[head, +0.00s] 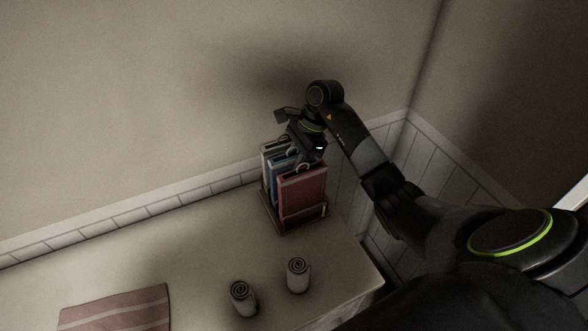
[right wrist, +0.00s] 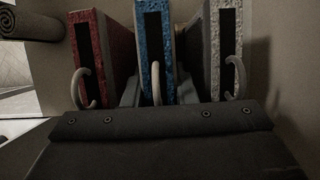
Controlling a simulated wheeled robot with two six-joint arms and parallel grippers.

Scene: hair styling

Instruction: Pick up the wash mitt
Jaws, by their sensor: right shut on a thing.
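Three flat, upright mitts with loops on their top edges stand in a row in a rack (head: 266,203) on the counter: a red one (head: 304,192), a blue one (head: 283,166) and a grey-white one (head: 268,152). In the right wrist view, the red mitt (right wrist: 120,48) is left, the blue mitt (right wrist: 157,45) is in the middle and the grey-white mitt (right wrist: 222,50) is right. My right gripper (head: 297,150) reaches down from above and is shut on the blue mitt, with a finger on each side of it. The blue mitt's lower part is hidden. My left gripper is out of view.
Two rolled grey towels (head: 298,275) (head: 242,298) stand on the counter (head: 190,250) in front of the rack. A pink striped cloth (head: 118,310) lies flat at the front left. The wall is close behind the rack. The counter's middle is clear.

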